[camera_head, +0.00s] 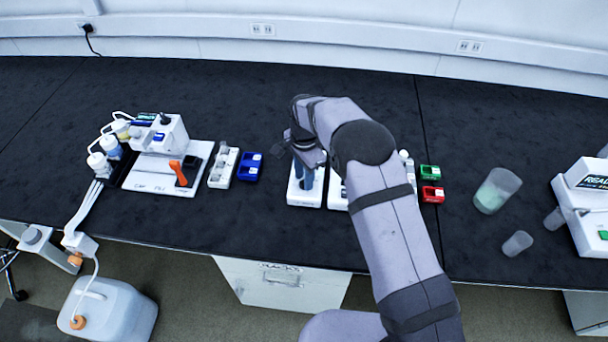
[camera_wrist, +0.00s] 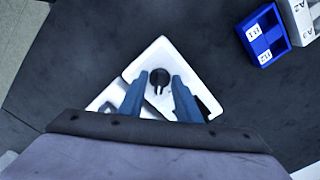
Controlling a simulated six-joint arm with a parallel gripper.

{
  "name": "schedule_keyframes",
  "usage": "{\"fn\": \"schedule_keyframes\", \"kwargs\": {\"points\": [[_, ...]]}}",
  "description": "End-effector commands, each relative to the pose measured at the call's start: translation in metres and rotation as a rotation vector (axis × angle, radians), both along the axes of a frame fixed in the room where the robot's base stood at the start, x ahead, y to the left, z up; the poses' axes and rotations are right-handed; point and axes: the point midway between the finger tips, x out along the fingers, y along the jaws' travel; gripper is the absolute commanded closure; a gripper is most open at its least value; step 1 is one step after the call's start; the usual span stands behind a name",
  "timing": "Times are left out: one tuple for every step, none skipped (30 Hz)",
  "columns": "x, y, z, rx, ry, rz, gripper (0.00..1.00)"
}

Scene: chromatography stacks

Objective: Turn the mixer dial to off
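The mixer is a white block; its top shows in the wrist view (camera_wrist: 150,60) and its front part in the head view (camera_head: 304,199). A round black dial (camera_wrist: 160,78) with a pointer mark sits on its top. My gripper (camera_wrist: 159,73) has its two blue fingers apart, one on each side of the dial, with nothing held. In the head view my gripper (camera_head: 305,178) points down over the mixer and hides the dial. I cannot tell whether the fingers reach down around the dial or hover above it.
A blue rack (camera_head: 250,167) and a white rack (camera_head: 223,168) stand left of the mixer. Green (camera_head: 430,172) and red (camera_head: 432,195) racks stand right, beyond my arm. A pump assembly (camera_head: 160,155) is farther left. Beakers (camera_head: 497,190) stand at right. The bench behind is clear.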

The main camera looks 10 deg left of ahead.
Motion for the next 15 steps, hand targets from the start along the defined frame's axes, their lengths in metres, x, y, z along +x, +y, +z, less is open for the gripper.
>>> {"fn": "schedule_keyframes", "kwargs": {"points": [[0.0001,0.0001,-0.0002,0.000,0.000,0.000,0.70],[0.0001,0.0001,-0.0002,0.000,0.000,0.000,0.70],[0.0001,0.0001,-0.0002,0.000,0.000,0.000,0.70],[0.0001,0.0001,-0.0002,0.000,0.000,0.000,0.70],[0.0001,0.0001,-0.0001,0.000,0.000,0.000,0.72],[0.0000,0.0000,-0.0001,0.000,0.000,0.000,0.81],[0.0000,0.0000,-0.0001,0.000,0.000,0.000,0.89],[0.0000,0.0000,-0.0001,0.000,0.000,0.000,0.96],[0.0000,0.0000,0.0000,0.000,0.000,0.000,1.00],[0.0000,0.0000,0.0000,0.000,0.000,0.000,1.00],[0.0000,0.0000,0.0000,0.000,0.000,0.000,1.00],[0.0000,0.0000,0.0000,0.000,0.000,0.000,1.00],[-0.0001,-0.0001,0.0000,0.000,0.000,0.000,1.00],[-0.0001,-0.0001,0.0000,0.000,0.000,0.001,1.00],[-0.0001,-0.0001,0.0000,0.000,0.000,0.003,1.00]]}}
